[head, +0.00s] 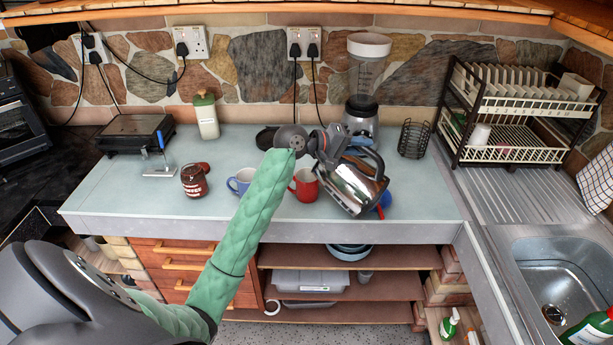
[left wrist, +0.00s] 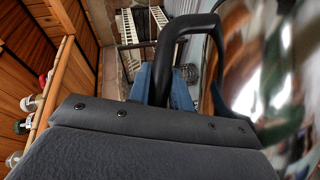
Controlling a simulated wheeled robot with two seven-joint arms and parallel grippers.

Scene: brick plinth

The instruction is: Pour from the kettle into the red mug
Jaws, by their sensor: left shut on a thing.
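The shiny metal kettle (head: 352,182) is tilted over the counter in the head view, just right of the red mug (head: 305,186). My left gripper (head: 332,146) is shut on the kettle's dark handle. In the left wrist view the black handle (left wrist: 165,60) stands by the gripper's blue fingers, and the kettle's body (left wrist: 262,75) fills the right side, blurred. I cannot tell whether any liquid is flowing. My right gripper is not in view.
A blue mug (head: 241,181) stands left of the red one. A blender (head: 362,95) stands behind the kettle, and a wire basket (head: 414,138) is to the right. A jar (head: 194,181) stands at left. A dish rack (head: 520,110) and sink (head: 560,275) are at right.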

